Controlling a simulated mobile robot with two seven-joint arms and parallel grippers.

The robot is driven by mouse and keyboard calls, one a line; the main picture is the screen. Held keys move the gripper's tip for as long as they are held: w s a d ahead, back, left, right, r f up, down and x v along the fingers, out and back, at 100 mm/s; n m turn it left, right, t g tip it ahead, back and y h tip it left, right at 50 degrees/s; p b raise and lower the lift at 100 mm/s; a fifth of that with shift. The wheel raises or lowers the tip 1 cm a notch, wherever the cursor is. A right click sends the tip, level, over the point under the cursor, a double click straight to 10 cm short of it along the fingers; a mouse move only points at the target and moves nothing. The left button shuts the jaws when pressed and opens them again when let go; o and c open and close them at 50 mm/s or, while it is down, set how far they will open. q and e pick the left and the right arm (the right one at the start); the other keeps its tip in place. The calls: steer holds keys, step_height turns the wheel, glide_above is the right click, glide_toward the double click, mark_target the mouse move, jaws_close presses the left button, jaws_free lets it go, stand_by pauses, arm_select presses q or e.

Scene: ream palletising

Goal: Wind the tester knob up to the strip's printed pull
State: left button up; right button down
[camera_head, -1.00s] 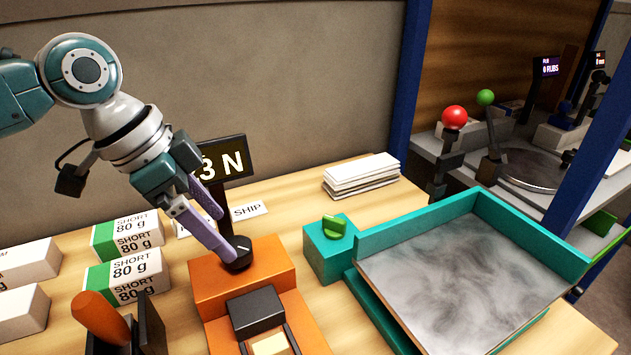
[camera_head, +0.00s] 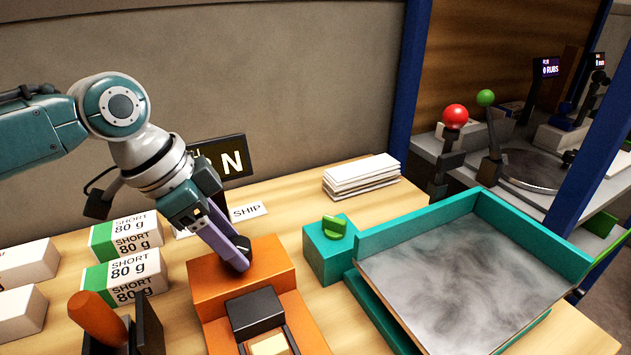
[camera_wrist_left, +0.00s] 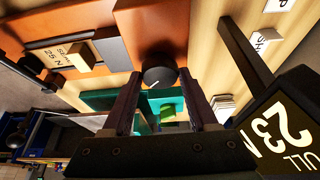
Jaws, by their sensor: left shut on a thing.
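The tester (camera_head: 240,285) is an orange block with a black knob on its back top. My left gripper (camera_head: 240,262) reaches down from the upper left, its purple-grey fingers shut on the knob and hiding most of it. In the left wrist view the knob (camera_wrist_left: 158,72) sits between the fingertips, with a white pointer line. The dark readout sign (camera_head: 222,157) is partly covered by my arm in the head view; in the wrist view the sign (camera_wrist_left: 280,125) appears to read 23 N. A cream strip (camera_wrist_left: 66,54) on the tester is printed 25 N. My right gripper is out of view.
White and green ream packs (camera_head: 128,270) lie left of the tester. A teal tray (camera_head: 520,230) and a teal block with a green knob (camera_head: 334,228) stand to the right. A paper stack (camera_head: 362,176) lies behind. An orange handle (camera_head: 104,318) stands front left.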

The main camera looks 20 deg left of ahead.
arm_select(q)
steer(key=c, duration=0.6)
steer(key=shift+m+h+b, duration=0.3)
steer(key=shift+m+b, duration=0.15)
steer(key=shift+m, duration=0.25)
steer(key=o, duration=1.3)
steer(key=shift+o, duration=0.2)
